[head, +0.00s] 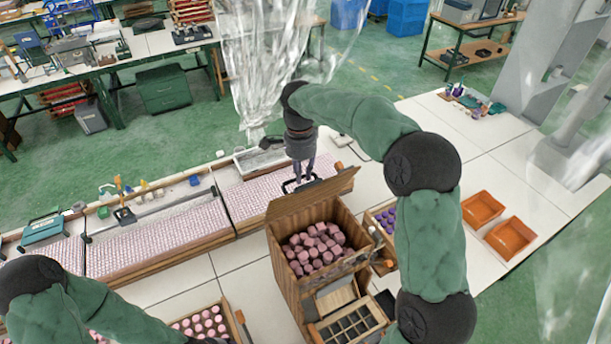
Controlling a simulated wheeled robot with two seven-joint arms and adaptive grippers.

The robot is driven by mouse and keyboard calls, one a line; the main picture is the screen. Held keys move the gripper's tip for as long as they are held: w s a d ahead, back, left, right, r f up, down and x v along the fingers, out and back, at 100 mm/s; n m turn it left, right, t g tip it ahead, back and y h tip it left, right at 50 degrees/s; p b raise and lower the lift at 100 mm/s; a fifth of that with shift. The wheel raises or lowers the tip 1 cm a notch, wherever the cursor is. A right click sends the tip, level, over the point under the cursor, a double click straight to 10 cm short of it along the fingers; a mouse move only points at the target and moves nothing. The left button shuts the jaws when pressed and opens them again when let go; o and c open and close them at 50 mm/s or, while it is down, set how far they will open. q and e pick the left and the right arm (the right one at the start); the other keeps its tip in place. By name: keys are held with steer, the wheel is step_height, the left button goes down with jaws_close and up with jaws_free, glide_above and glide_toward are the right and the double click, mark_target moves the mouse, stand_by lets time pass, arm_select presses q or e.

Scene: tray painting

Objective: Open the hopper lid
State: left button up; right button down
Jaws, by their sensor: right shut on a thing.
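The wooden hopper (277,262) stands on the white table in the middle of the head view, with several pink-purple pieces (315,250) inside. Its lid (290,212) is raised and tilted up at the back edge, so the inside shows. My right gripper (303,180) is behind the lid's upper edge, shut on the dark lid handle (300,185). The fingertips are small and partly hidden by the lid. My left arm comes in at the lower left, and its gripper is outside the view.
Long trays of small pink pieces (160,240) run left of the hopper. A tray of purple pieces (388,217) stands close on its right. Two orange bins (483,208) sit further right, with bare table around them. Clear plastic sheeting (265,70) hangs behind.

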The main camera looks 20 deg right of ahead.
arm_select(q)
steer(key=shift+w+r+p, duration=0.25)
steer(key=shift+r+p, duration=0.4)
steer(key=shift+w+r+p, duration=0.25)
steer(key=shift+r+p, duration=0.4)
arm_select(e)
steer(key=w+f+g, duration=0.1)
steer(key=w+g, duration=0.2)
steer(key=w, duration=0.3)
steer(key=shift+a, duration=0.35)
steer(key=c, duration=1.4)
jaws_free()
steer(key=shift+o, duration=1.3)
steer(key=shift+w, duration=0.2)
arm_select(q)
steer(key=shift+w, duration=0.2)
arm_select(e)
step_height(320, 180, up, 10)
steer(key=shift+w, duration=0.25)
